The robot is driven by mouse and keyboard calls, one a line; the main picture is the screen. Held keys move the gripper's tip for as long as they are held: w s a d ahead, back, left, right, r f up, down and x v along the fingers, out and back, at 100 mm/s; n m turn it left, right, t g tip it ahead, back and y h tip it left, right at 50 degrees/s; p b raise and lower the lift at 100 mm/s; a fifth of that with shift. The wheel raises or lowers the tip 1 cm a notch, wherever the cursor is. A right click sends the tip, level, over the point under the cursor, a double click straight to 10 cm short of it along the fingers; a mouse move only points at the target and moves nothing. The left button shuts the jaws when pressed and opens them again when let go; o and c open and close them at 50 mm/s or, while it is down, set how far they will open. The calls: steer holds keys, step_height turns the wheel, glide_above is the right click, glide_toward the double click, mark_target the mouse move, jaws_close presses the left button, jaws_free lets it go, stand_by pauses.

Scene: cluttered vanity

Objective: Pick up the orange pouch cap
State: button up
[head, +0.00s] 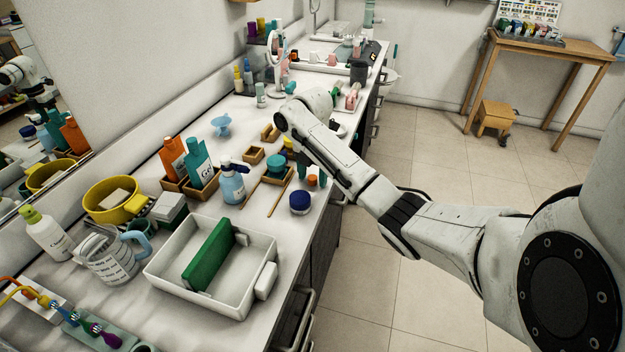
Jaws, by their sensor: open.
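A small orange cap (311,180) sits on the counter near its front edge, right of the wooden tray with the teal jar. I take this for the orange pouch cap; it is small in the picture. An orange pouch (172,157) stands upright in a wooden holder farther left, beside a teal pouch (199,162). My arm reaches over the counter from the right, with its bent joint above and behind the orange cap.
A teal jar (276,163), a blue-lidded jar (299,202) and a blue spray bottle (232,187) stand near the cap. A white basin (262,244) with a green block stands in front. A yellow bowl (97,205) is at left.

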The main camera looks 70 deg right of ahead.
mark_target(312, 176)
jaws_close()
stand_by(0.5)
steer(key=shift+r, duration=0.1)
steer(key=shift+r, duration=0.45)
step_height(312, 176, up, 2)
steer(key=shift+w+r+b, duration=0.1)
steer(key=shift+b, duration=0.25)
steer(key=s+a+r+p, duration=0.4)
steer(key=s+r+p, duration=0.5)
steer(key=s, duration=0.4)
steer(key=shift+s+a+r+p, duration=0.15)
steer(key=shift+s+r+p, duration=0.2)
steer(key=shift+p, duration=0.45)
